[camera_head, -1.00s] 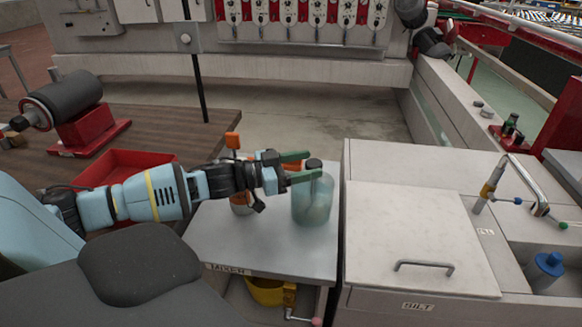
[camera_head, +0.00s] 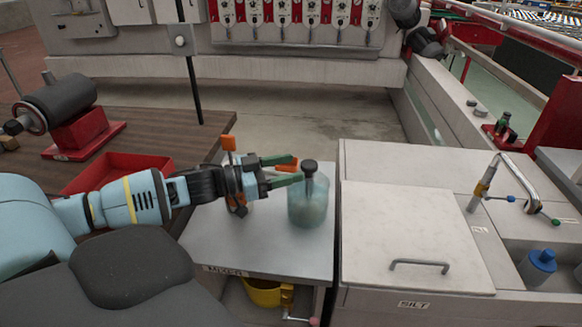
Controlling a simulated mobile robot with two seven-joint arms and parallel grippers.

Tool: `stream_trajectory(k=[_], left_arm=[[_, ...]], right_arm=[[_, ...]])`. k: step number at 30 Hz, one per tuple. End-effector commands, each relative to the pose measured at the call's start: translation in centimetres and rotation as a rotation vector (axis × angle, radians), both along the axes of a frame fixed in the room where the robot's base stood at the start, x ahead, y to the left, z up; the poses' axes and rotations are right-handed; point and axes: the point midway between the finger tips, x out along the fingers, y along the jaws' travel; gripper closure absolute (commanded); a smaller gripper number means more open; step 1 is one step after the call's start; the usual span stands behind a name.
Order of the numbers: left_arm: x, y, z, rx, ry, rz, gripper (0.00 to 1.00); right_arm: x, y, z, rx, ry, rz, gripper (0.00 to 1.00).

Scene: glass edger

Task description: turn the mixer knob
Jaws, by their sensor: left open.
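A clear greenish jar (camera_head: 309,207) stands on the small grey table (camera_head: 262,255), whose front bears a label too small to read surely. A dark round knob (camera_head: 310,167) on a short stem tops the jar; I take it as the mixer knob. My left gripper (camera_head: 283,170) has green fingertips, spread apart, just left of the knob and not around it. An orange piece (camera_head: 289,163) shows by the fingertips; I cannot tell what it belongs to. An upright orange part (camera_head: 229,142) stands behind the gripper, mostly hidden by it. My right gripper is not in view.
A white-lidded cabinet (camera_head: 410,235) marked SILT adjoins on the right, with a bent metal tap (camera_head: 515,180) and a blue bottle (camera_head: 538,268). A red tray (camera_head: 120,170) lies on the wooden table at left. A yellow container (camera_head: 262,292) sits below the grey table.

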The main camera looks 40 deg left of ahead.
Motion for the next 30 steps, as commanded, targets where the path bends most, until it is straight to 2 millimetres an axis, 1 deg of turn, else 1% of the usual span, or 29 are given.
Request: stream_trajectory(k=[5, 11, 14, 18, 21, 25, 30], left_arm=[[0.1, -1.1, 0.9, -0.037, -0.099, -0.003, 0.42], [0.2, -2.7, 3.2, -0.105, -0.321, 0.045, 0.42], [0.3, -3.2, 4.5, -0.145, -0.451, 0.114, 0.42], [0.4, -3.3, 6.2, -0.193, -0.614, 0.262, 0.42], [0.4, -3.2, 6.9, -0.215, -0.696, 0.385, 0.42], [0.4, -2.9, 7.3, -0.232, -0.759, 0.543, 0.42], [0.4, -2.5, 7.4, -0.246, -0.788, 0.749, 0.42]], right_arm=[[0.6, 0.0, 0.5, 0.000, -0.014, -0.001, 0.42], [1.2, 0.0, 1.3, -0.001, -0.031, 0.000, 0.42], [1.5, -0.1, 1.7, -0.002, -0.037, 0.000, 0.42], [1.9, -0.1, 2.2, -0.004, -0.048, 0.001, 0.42], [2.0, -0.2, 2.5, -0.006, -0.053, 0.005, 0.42], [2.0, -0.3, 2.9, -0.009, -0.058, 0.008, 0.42], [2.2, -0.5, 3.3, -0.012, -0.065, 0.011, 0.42]])
